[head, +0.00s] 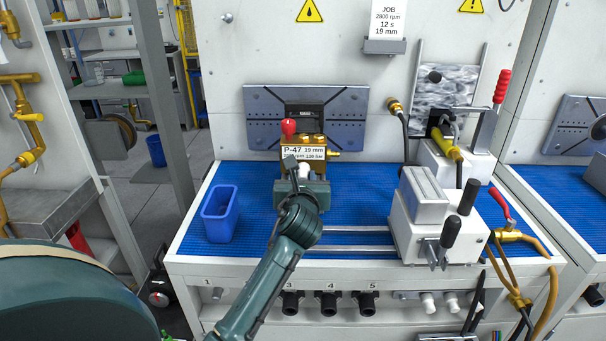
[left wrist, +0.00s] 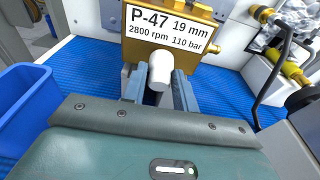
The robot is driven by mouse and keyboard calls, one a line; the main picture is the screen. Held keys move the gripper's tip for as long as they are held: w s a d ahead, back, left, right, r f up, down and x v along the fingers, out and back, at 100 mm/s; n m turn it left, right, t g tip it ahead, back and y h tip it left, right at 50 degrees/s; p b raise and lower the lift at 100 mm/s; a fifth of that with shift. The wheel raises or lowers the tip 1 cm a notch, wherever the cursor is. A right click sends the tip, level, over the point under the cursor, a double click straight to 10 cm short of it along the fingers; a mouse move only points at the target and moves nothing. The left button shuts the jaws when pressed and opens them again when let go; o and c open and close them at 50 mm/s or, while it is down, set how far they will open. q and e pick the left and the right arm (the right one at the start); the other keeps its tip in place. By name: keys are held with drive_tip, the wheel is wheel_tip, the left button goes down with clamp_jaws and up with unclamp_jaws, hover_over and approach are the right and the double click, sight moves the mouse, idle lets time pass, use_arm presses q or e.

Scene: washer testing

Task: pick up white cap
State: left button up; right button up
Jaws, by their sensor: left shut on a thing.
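The white cap (left wrist: 160,68) is a small white cylinder in front of the brass pump block (left wrist: 185,32), just below its P-47 label. It also shows small in the head view (head: 304,171). My left gripper (left wrist: 160,90) is shut on the cap, with one finger on each side of it. In the head view my left gripper (head: 304,178) reaches up to the front of the brass block (head: 290,142). I cannot tell whether the cap still touches the block. My right gripper is in neither view.
A blue bin (head: 219,214) stands left of the gripper on the blue mat (head: 255,240). A white clamp machine (head: 430,220) with black handles stands on the right. A red knob (head: 289,127) sits on top of the block. Mat between bin and block is clear.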

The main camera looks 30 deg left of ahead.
sight(303, 177)
use_arm(q)
drive_tip(key=shift+r, duration=0.15)
drive_tip(key=shift+c, duration=0.4)
drive_tip(key=shift+r, duration=0.2)
wheel_tip(303, 177, up, 17)
drive_tip(key=p, duration=0.3)
drive_tip(key=shift+r, duration=0.2)
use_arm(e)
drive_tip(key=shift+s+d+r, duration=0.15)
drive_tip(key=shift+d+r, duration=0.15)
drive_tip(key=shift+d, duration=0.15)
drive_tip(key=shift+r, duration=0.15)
use_arm(q)
drive_tip(key=shift+s+d+f+p, duration=0.2)
drive_tip(key=shift+s+d+p, duration=0.25)
drive_tip(key=shift+s, duration=0.25)
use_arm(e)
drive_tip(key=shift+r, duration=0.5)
